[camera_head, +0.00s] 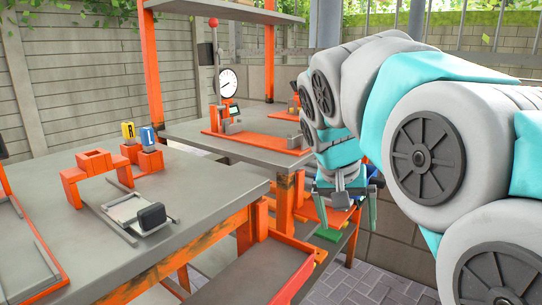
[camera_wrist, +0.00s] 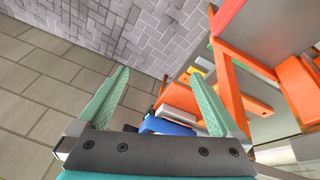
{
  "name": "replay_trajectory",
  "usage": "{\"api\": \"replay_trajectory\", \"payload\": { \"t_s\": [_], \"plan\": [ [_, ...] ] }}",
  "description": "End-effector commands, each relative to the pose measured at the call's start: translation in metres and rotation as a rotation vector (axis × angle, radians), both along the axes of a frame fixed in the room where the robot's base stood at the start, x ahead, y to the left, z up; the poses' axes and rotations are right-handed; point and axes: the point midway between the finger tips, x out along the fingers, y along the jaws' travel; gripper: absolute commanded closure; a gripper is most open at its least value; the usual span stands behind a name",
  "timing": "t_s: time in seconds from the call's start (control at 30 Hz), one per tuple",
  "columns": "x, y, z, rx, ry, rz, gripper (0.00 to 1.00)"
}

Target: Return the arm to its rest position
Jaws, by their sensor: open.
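My arm comes in from the right of the head view and bends down toward the middle. My gripper (camera_head: 345,225) hangs at its end, over the gap to the right of the orange-legged workbenches. In the wrist view my gripper (camera_wrist: 163,95) shows two green fingers spread wide apart.
A grey workbench (camera_head: 90,245) at the left holds an orange stand (camera_head: 95,165), a yellow can (camera_head: 128,131), a blue can (camera_head: 148,137) and a black block (camera_head: 152,216). Behind it, another bench (camera_head: 185,130) carries a dial gauge (camera_head: 228,82). An orange frame (camera_wrist: 235,90) stands close right of my gripper.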

Motion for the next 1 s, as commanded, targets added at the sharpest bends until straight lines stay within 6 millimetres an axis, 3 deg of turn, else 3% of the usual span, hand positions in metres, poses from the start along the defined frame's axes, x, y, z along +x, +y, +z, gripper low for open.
{"api": "replay_trajectory", "payload": {
  "t_s": [0.3, 0.6, 0.8, 1.0],
  "plan": [
    [-0.119, -0.017, -0.094, 0.068, 0.231, 0.158, 0.0],
    [-0.234, -0.012, -0.172, 0.185, 0.39, 0.256, 0.0],
    [-0.275, -0.005, -0.2, 0.238, 0.436, 0.283, 0.0],
    [-0.282, -0.003, -0.204, 0.249, 0.442, 0.289, 0.0]
  ]
}}
